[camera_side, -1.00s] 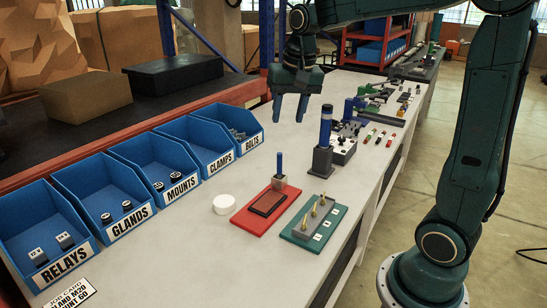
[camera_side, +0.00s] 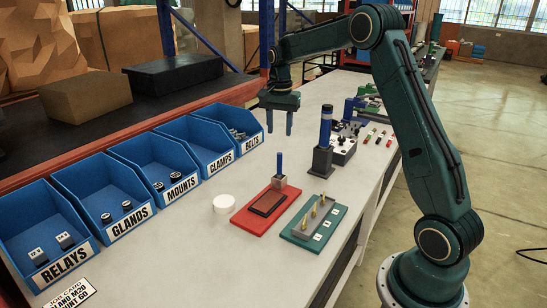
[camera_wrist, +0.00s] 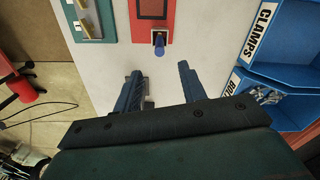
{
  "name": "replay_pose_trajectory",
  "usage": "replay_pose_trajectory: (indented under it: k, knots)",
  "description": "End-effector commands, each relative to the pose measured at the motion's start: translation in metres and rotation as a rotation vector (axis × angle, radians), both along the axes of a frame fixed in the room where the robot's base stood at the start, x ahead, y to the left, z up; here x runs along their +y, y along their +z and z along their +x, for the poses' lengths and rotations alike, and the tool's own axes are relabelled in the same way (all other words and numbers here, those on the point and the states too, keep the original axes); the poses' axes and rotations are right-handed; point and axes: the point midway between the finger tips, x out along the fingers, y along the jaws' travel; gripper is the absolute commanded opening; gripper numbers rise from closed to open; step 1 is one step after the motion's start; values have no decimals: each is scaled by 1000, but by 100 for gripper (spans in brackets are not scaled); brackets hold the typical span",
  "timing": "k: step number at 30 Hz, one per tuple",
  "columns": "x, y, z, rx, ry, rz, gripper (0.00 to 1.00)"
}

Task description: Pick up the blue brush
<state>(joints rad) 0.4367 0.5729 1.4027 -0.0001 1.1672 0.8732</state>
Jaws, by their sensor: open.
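The blue brush (camera_side: 279,163) stands upright in a small grey holder (camera_side: 280,182) at the back edge of the red mat (camera_side: 240,218). In the wrist view the blue brush (camera_wrist: 159,48) shows from above, beyond the fingertips and roughly between them. My gripper (camera_side: 279,132) is open and empty, pointing down above the table, behind the brush and apart from it. Its two fingers also show in the wrist view (camera_wrist: 160,73), spread with bare white table between them.
Blue bins (camera_side: 165,166) line the left side, the bolts bin nearest my gripper. A blue cylinder on a dark block (camera_side: 322,158) stands right of the brush. A green mat with brass pins (camera_side: 300,235) and a white disc (camera_side: 223,202) are nearby.

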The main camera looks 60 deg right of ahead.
Motion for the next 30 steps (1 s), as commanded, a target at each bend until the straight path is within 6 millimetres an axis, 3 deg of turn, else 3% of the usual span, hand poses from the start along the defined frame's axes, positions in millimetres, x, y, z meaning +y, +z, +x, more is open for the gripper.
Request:
replay_pose_trajectory:
  k: [8, 21, 30]
  knots:
    - [0, -8, 0, 1, 1, 0, 41]
    - [0, -68, 0, 1, 2, 1, 41]
    - [0, -86, 0, -1, 2, -1, 41]
